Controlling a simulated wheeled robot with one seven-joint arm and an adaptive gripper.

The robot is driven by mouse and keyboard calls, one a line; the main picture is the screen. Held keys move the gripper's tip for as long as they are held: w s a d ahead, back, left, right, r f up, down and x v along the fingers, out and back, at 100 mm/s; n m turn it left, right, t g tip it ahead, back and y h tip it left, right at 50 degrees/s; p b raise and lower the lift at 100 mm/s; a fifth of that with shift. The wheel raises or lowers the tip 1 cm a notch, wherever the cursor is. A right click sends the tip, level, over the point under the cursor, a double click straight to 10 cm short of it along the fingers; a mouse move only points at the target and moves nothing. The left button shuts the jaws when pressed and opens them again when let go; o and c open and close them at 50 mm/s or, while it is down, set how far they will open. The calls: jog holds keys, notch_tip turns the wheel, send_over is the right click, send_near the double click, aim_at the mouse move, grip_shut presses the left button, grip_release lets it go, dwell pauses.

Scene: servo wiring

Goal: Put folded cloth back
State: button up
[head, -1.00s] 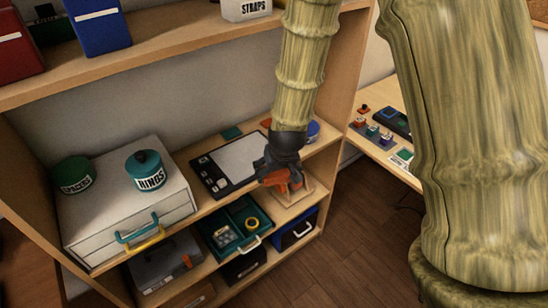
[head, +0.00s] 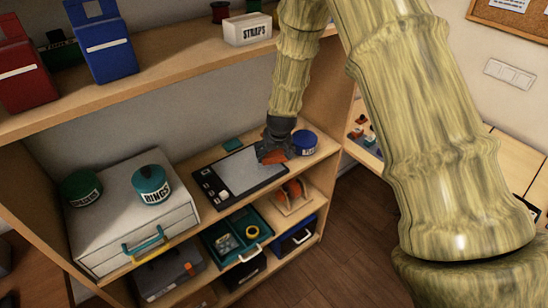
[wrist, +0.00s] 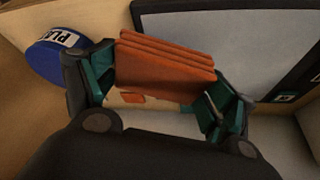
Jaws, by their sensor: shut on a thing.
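The folded cloth (wrist: 165,65) is a stack of rust-orange layers. My gripper (wrist: 160,92) is shut on it, with a green-padded finger at each end of it. In the head view my gripper (head: 276,150) is over the back right of the middle shelf, by the right end of a dark-framed board with a pale face (head: 246,170). Only a bit of the orange cloth (head: 274,158) shows there below my gripper. Whether it touches the board or shelf I cannot tell.
A blue tin (head: 304,143) stands close right of my gripper. A wooden holder (head: 293,204) with orange pieces is in front. A white drawer unit (head: 110,205) with two teal tins is at left. A white STRAPS box (head: 248,30) sits on the upper shelf.

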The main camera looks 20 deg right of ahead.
aim_at(274, 159)
jog(key=shift+f+p, duration=0.85)
jog(key=shift+f, duration=0.9)
jog(key=shift+f, duration=0.1)
jog(key=o, duration=0.8)
jog(key=shift+b+v, duration=1.45)
jog(key=shift+v, duration=4.65)
jog(key=s+d+f+g, duration=0.2)
jog(key=s+f, duration=1.5)
jog(key=f, duration=0.3)
jog(key=s+f+g, duration=0.1)
jog(key=s+f, duration=0.2)
jog(key=s, duration=0.5)
jog(key=s+a+f, duration=0.1)
jog(key=s+f, duration=0.3)
jog(key=s, duration=0.5)
jog(key=s+f+g, duration=0.1)
jog(key=s+f, duration=0.2)
jog(key=s, duration=0.6)
jog(key=shift+s+a+f+g, duration=0.2)
jog(key=shift+s+a+g, duration=0.1)
jog(key=shift+a, duration=0.1)
